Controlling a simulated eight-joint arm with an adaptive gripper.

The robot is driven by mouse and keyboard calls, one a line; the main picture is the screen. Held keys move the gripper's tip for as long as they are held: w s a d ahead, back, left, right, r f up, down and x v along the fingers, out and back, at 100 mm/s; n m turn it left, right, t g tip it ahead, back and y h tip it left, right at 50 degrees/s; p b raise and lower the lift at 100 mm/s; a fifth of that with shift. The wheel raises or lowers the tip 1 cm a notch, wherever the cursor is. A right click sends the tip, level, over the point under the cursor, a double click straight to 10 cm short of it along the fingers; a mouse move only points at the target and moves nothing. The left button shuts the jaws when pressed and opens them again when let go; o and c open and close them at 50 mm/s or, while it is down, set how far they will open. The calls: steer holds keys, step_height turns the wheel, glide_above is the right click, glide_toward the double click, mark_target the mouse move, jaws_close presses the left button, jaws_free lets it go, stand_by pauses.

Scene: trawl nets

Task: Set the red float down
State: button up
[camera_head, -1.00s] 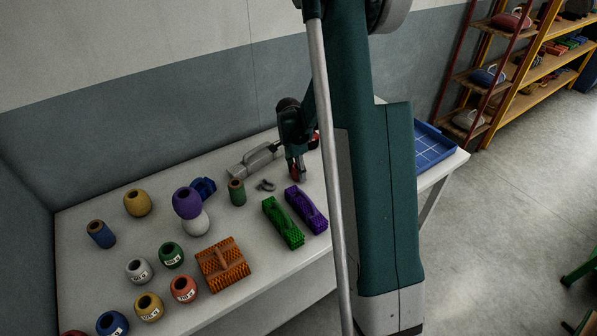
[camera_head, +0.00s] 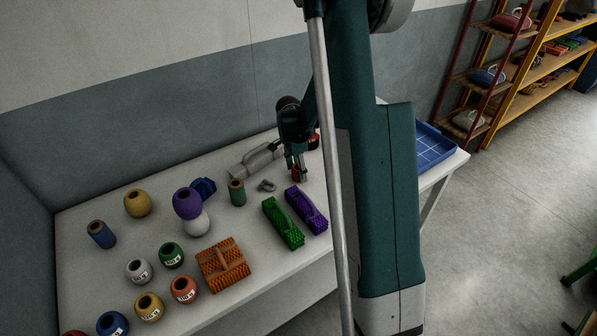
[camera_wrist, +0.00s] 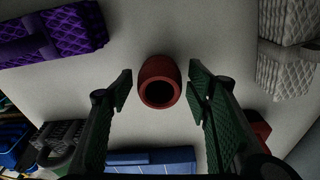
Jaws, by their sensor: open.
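The red float (camera_wrist: 158,82) shows in the wrist view as a short barrel with a dark hole, over the pale table top. My gripper (camera_wrist: 160,89) is open, with one finger on each side of the float and a gap on both sides. In the head view my gripper (camera_head: 297,170) is low over the back of the table, and part of the red float (camera_head: 299,175) shows between the fingers. The float appears upright on the table, but its base is hidden.
A grey brush-like object (camera_head: 256,158) lies close at left, a small grey shackle (camera_head: 267,186) nearer. Several floats and twine spools fill the left side. A blue tray (camera_head: 434,148) is at right.

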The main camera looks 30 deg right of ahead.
mark_target(295, 168)
steer(key=r, duration=0.3)
steer(key=a+r+p, duration=0.1)
steer(key=r, duration=0.7)
steer(key=shift+a+r+p, duration=0.1)
steer(key=shift+a+p, duration=0.1)
steer(key=shift+p, duration=0.1)
steer(key=s+a+r+n+t, duration=0.4)
steer(key=s+a+r+n, duration=0.7)
steer(key=a+r, duration=0.45)
steer(key=s+a+r+n+t, duration=0.1)
steer(key=s+a+n, duration=0.3)
steer(key=s, duration=0.5)
steer(key=s+a+r+n+t+y, duration=0.1)
steer(key=s+a+r+n+t, duration=0.1)
steer(key=s+a+n, duration=0.2)
steer(key=shift+s+a+r+n, duration=0.25)
steer(key=shift+s+a+n, duration=0.15)
steer(key=shift+s+a, duration=1.7)
